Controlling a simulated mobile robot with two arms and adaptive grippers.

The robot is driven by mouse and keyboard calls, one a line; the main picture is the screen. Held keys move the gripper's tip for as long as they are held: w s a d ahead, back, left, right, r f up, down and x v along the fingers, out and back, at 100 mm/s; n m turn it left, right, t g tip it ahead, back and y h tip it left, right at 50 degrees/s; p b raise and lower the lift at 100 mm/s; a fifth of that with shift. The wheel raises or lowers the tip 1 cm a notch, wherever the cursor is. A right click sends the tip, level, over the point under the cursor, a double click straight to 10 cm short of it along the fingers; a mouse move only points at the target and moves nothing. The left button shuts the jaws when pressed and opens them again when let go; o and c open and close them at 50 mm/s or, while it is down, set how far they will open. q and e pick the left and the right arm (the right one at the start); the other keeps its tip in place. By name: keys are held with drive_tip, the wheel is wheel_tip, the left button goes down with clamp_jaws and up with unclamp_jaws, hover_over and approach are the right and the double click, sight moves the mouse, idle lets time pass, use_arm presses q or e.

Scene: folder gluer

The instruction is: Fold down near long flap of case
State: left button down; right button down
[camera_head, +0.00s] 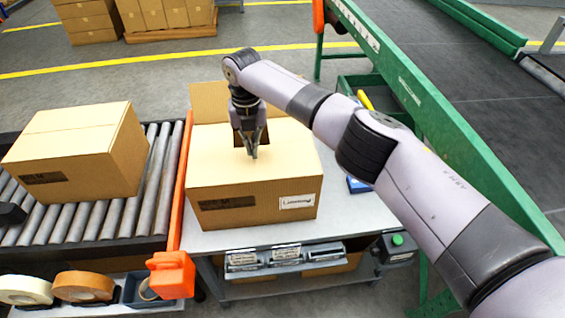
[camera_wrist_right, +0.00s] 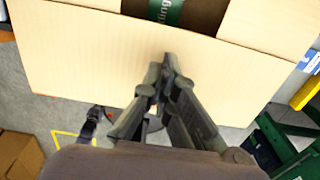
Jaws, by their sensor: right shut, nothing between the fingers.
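The case (camera_head: 235,207) is an open-topped cardboard box on the table, with a dark tape-like patch and a white label on its front wall. Its near long flap (camera_head: 245,170) appears to lie flat over the near part of the top. The far long flap (camera_head: 209,103) stands up at the back, partly hidden by my right arm; it fills much of the wrist view (camera_wrist_right: 90,70). Between the short flaps, a dark gap shows a green item (camera_wrist_right: 167,10). My right gripper (camera_head: 252,154) is shut and empty, pointing down over the case top; contact is unclear.
A closed carton (camera_head: 70,145) sits on the roller conveyor (camera_head: 95,222) at left, beyond an orange rail (camera_head: 180,185). A green-framed belt conveyor (camera_head: 430,100) runs at right. Tape rolls (camera_head: 83,286) lie at front left. Bare table (camera_head: 335,215) shows right of the case.

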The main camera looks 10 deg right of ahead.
wheel_tip(320, 180, up, 9)
drive_tip(key=p, duration=0.7)
drive_tip(key=shift+f, duration=0.1)
drive_tip(key=shift+d, duration=0.75)
drive_tip(key=shift+a, duration=0.1)
idle(0.4)
